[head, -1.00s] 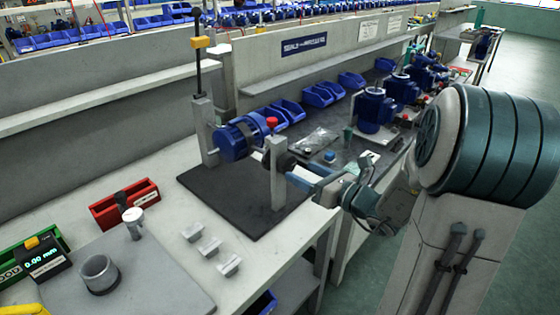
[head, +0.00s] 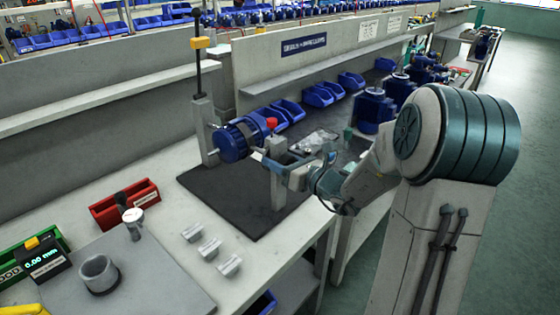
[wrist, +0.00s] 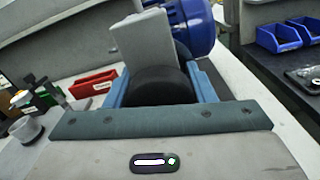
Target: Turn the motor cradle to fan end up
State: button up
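The motor cradle holds a blue motor (head: 236,140) lying about level between a left post (head: 204,128) and a right post (head: 278,178) on a dark mat (head: 225,205). In the wrist view a black round knob (wrist: 162,84) sits on the near side of the grey post (wrist: 146,42), with the blue motor (wrist: 190,25) behind. My gripper (head: 284,164) is at this knob, its blue fingers (wrist: 162,90) on either side. I see no clear gap, but cannot tell whether they grip. In the head view the gripper hides the knob.
A tall rod with a yellow block (head: 200,42) rises behind the left post. Grey blocks (head: 210,248), a red bin (head: 124,204) and a gauge plate (head: 150,275) lie front left. Other blue motors (head: 374,110) and blue bins (head: 318,95) stand to the right and behind.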

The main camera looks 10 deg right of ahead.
jog(key=c, duration=0.5)
jog(key=shift+o, duration=0.2)
jog(key=shift+n+b, duration=1.5)
jog(key=shift+b, duration=0.45)
jog(key=o, duration=1.4)
jog(key=v, duration=1.4)
